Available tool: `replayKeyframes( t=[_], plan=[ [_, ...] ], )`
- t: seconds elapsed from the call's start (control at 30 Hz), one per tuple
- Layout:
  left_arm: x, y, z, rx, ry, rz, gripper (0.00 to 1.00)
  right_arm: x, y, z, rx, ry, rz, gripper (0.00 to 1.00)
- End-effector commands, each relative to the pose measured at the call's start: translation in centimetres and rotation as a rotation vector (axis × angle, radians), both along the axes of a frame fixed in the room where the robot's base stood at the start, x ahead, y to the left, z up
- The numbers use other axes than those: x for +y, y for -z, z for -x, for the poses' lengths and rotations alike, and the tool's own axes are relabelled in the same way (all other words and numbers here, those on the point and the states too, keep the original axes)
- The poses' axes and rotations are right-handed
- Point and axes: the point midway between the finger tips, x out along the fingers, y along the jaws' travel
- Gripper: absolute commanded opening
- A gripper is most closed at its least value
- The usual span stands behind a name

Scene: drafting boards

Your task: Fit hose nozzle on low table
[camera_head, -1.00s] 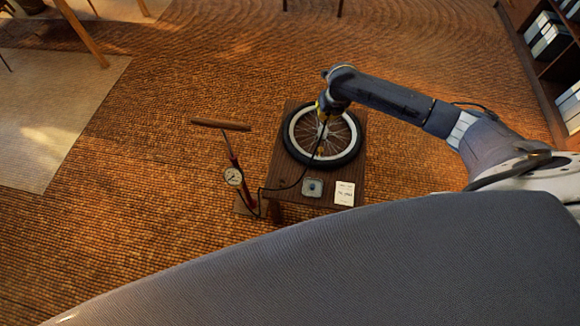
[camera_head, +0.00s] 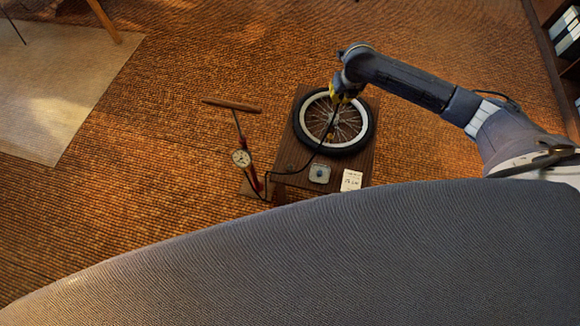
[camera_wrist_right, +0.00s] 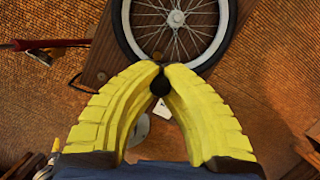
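The bicycle wheel (camera_head: 367,128), with a black tire and white rim, lies flat on the low wooden table (camera_head: 292,168). It also fills the top of the right wrist view (camera_wrist_right: 124,32). A thin black hose (camera_head: 313,160) runs from the red floor pump (camera_head: 247,166) across the table to my right gripper (camera_head: 335,100). In the right wrist view the yellow fingers (camera_wrist_right: 161,70) meet at their tips around a dark round piece, apparently the hose nozzle (camera_wrist_right: 160,86). A small brass-coloured piece (camera_wrist_right: 158,56) shows just beyond the tips, near the tire's inner edge. My left gripper is out of view.
A small grey box with a round dial (camera_head: 319,174) and a white card (camera_head: 351,180) lie on the table's near edge. The pump stands on the floor left of the table. A pale rug (camera_head: 50,100) and bare woven floor are further left.

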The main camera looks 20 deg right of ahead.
Motion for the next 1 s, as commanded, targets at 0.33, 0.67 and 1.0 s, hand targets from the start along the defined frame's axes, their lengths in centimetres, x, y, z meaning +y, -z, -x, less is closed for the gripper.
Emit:
replayKeyframes(
  t=[0.33, 0.67, 1.0],
  plan=[
    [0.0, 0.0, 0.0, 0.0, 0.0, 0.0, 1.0, 0.2, -0.1, 0.1, 0.0, -0.001, 0.0, 0.0],
    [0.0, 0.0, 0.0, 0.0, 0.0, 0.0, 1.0, 2.2, -0.1, 0.7, 0.0, -0.001, -0.001, 0.0],
    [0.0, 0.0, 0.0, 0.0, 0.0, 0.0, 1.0, 4.3, -0.1, 1.4, 0.0, -0.001, -0.001, 0.0]
  ],
)
